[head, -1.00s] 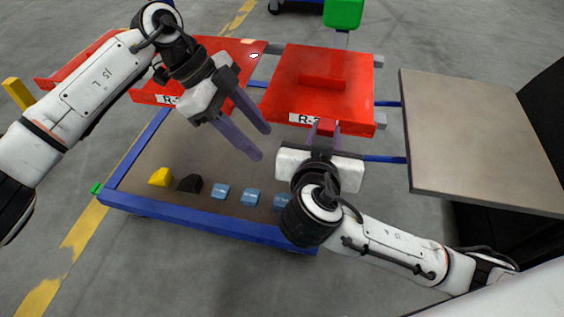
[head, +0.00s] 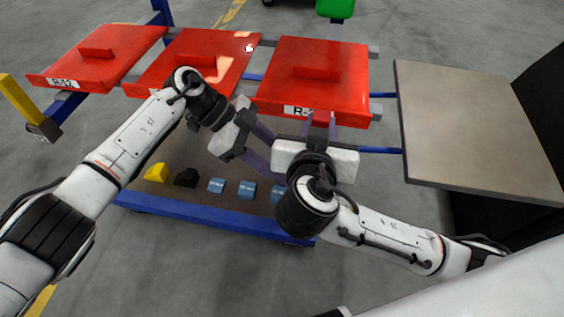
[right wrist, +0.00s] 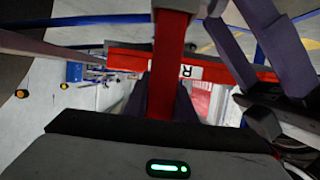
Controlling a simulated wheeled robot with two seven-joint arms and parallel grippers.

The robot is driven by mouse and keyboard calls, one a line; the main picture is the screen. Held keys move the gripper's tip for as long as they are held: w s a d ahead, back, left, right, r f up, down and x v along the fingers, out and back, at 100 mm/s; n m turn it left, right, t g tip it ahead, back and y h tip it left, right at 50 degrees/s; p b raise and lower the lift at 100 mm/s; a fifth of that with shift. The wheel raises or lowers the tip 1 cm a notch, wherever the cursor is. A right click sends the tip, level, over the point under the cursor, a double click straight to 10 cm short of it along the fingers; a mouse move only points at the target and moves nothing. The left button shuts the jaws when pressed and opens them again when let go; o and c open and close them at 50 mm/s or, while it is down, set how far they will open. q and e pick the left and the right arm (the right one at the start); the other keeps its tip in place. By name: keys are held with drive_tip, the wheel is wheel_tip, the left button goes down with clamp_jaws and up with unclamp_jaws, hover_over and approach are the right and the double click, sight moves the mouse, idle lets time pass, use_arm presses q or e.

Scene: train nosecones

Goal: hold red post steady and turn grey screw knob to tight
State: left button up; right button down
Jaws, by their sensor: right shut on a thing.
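The red post (right wrist: 170,60) stands upright in the right wrist view, between the fingers of my right gripper (right wrist: 166,95). In the head view my right gripper (head: 319,124) is shut at the front edge of the right red panel (head: 312,75), and the post is mostly hidden there. My left gripper (head: 271,158) is open, its two purple fingers apart, just left of my right gripper. Its fingers also show at the upper right of the right wrist view, beside the post. I cannot make out the grey screw knob; my grippers may cover it.
Two more red panels, the middle one (head: 196,65) and the left one (head: 100,57), stand on the blue-framed rack. Its lower shelf holds a yellow block (head: 156,172), a black block (head: 186,177) and several blue blocks. A grey table (head: 470,125) is at right.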

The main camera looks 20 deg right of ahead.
use_arm(q)
drive_tip(key=shift+s+d+f, duration=0.15)
drive_tip(key=shift+d+f, duration=0.25)
drive_tip(key=shift+f, duration=0.05)
drive_tip(key=c, duration=1)
